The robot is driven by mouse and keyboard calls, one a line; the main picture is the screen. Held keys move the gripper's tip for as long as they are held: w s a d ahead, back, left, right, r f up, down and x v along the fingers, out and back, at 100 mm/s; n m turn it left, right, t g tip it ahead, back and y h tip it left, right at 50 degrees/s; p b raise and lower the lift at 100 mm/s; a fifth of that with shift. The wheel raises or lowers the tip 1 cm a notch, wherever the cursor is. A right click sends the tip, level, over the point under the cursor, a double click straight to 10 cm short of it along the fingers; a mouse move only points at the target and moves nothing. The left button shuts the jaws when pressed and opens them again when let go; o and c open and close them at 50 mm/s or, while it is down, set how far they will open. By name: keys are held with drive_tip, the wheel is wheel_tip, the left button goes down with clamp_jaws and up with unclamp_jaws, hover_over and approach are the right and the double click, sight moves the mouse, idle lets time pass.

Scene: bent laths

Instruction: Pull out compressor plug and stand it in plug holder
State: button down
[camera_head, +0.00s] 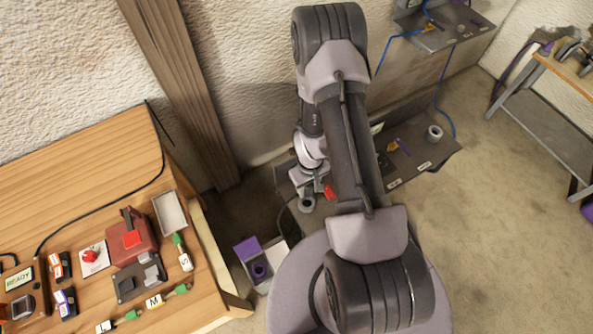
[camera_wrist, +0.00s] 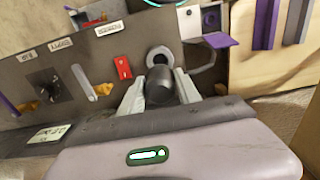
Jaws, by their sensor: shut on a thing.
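My gripper (camera_wrist: 160,98) is shut on a dark rounded cylinder, which I take for the compressor plug (camera_wrist: 160,84), held between its two pale fingers in the wrist view. Just beyond the plug is a grey ring (camera_wrist: 160,56) on the dark panel; I cannot tell whether the plug's far end sits in it. In the head view my gripper (camera_head: 304,186) is low by the panel, and the plug cannot be told apart there. A purple stand with a dark round opening, likely the plug holder (camera_head: 258,268), is left of my base. Its purple part (camera_wrist: 219,40) shows right of the ring in the wrist view.
A red switch (camera_wrist: 122,67) sits close left of the gripper. The dark panel (camera_wrist: 105,62) also bears labels, a black knob (camera_wrist: 47,84) and yellow-handled parts. A grey cable (camera_wrist: 206,62) curves at right. A wooden bench (camera_head: 90,190) with devices stands left.

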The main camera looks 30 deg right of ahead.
drive_tip(key=shift+f+b, duration=3.5)
drive_tip(key=shift+f+b, duration=0.15)
drive_tip(key=shift+b, duration=0.15)
drive_tip(key=shift+f+b, duration=0.3)
drive_tip(key=shift+b, duration=0.05)
drive_tip(key=shift+f, duration=0.2)
drive_tip(key=shift+f+b, duration=0.1)
drive_tip(key=shift+b, duration=0.2)
drive_tip(key=shift+f, duration=0.25)
drive_tip(key=c, duration=0.8)
unclamp_jaws()
drive_tip(key=shift+o, duration=0.6)
